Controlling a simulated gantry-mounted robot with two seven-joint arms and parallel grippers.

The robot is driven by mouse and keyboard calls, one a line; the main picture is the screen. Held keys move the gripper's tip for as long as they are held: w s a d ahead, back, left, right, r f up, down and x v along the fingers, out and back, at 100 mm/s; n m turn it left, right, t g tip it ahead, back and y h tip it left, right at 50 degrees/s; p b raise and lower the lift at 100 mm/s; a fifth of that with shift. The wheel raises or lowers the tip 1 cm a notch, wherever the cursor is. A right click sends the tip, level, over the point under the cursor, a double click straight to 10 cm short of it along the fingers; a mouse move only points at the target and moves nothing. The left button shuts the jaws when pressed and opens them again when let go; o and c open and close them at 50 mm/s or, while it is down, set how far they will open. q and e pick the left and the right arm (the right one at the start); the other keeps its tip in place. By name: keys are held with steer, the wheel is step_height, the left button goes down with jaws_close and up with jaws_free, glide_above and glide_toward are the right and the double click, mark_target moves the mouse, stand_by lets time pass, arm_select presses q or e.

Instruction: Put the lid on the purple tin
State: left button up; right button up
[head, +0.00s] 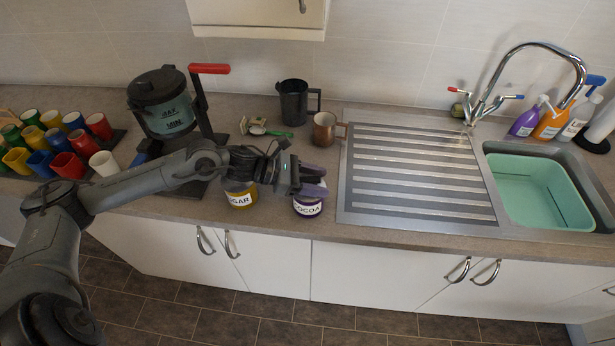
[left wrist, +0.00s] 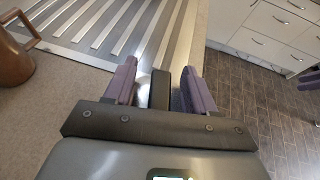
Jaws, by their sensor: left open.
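The purple tin (head: 308,208), labelled COCOA, stands upright on the worktop, left of the draining board. My left gripper (head: 314,180) is right above and partly in front of its top, so I cannot see whether the tin is covered. Its purple fingers are spread apart and hold nothing, as the left wrist view (left wrist: 158,88) shows. I cannot make out a separate lid in either view.
A yellow SUGAR tin (head: 241,197) stands left of the purple tin, under my left arm. A copper mug (head: 324,130), black jug (head: 293,104) and brush (head: 266,130) are behind. The draining board (head: 415,210) is bare. Coloured cups stand far left.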

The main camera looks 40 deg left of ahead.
mark_target(306, 179)
arm_select(q)
steer(key=shift+s+a, duration=0.1)
steer(key=shift+a, duration=0.05)
steer(key=shift+s+a+r, duration=0.15)
steer(key=shift+s+a, duration=0.2)
steer(key=shift+a, duration=0.05)
steer(key=shift+s+a+r, duration=0.25)
steer(key=shift+s+a, duration=0.1)
steer(key=shift+s, duration=0.15)
steer(key=shift+p+v, duration=0.85)
steer(key=shift+v, duration=0.5)
steer(key=s+a+r+p, duration=0.1)
steer(key=p, duration=0.2)
steer(key=shift+s+a+r, duration=0.1)
steer(key=shift+r, duration=0.1)
steer(key=shift+p+v, duration=1.45)
steer(key=shift+v, duration=0.2)
steer(key=shift+f, duration=0.15)
